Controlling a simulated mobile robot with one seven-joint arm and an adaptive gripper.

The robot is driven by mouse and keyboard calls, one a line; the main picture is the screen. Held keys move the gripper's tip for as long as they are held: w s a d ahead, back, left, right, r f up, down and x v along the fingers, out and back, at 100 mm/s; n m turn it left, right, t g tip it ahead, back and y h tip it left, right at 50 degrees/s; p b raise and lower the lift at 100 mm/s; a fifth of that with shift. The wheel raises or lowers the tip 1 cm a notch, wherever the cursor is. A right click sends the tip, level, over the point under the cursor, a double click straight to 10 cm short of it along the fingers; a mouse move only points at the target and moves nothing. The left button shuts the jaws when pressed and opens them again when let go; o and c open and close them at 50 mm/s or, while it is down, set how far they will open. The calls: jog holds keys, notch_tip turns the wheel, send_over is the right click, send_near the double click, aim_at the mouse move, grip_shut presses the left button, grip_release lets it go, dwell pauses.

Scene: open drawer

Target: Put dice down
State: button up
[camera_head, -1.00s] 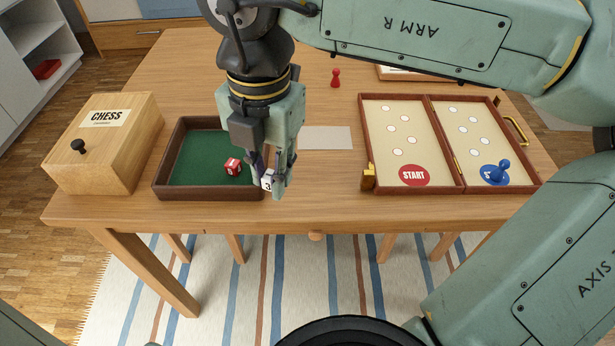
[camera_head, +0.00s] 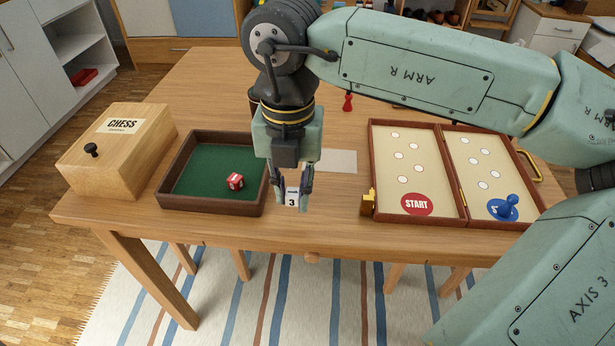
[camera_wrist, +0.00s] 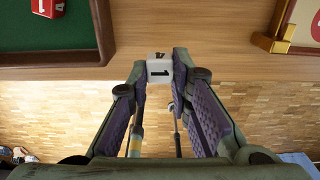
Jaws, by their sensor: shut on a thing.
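My gripper (camera_head: 291,198) is shut on a white die (camera_head: 292,199) with a 3 facing the head camera. I cannot tell whether the white die touches the table.
A wooden chess box (camera_head: 117,150) stands left of the tray. A pale card (camera_head: 338,161) and a red pawn (camera_head: 347,102) are behind. Table (camera_head: 330,215) between tray and case is free.

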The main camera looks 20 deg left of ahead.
jog(key=w, duration=0.5)
jog(key=shift+w+d+f+p, duration=0.15)
jog(key=shift+w+f+p, duration=0.1)
jog(key=shift+w+p, duration=0.15)
notch_tip(320, 180, down, 3)
jog(key=shift+f+p, duration=0.15)
jog(key=shift+p, duration=0.15)
jog(key=shift+f+b, duration=0.35)
jog(key=shift+f, duration=0.05)
jog(key=o, duration=0.8)
jog(key=shift+r, duration=0.1)
notch_tip(320, 180, up, 12)
jog(key=shift+r, duration=0.2)
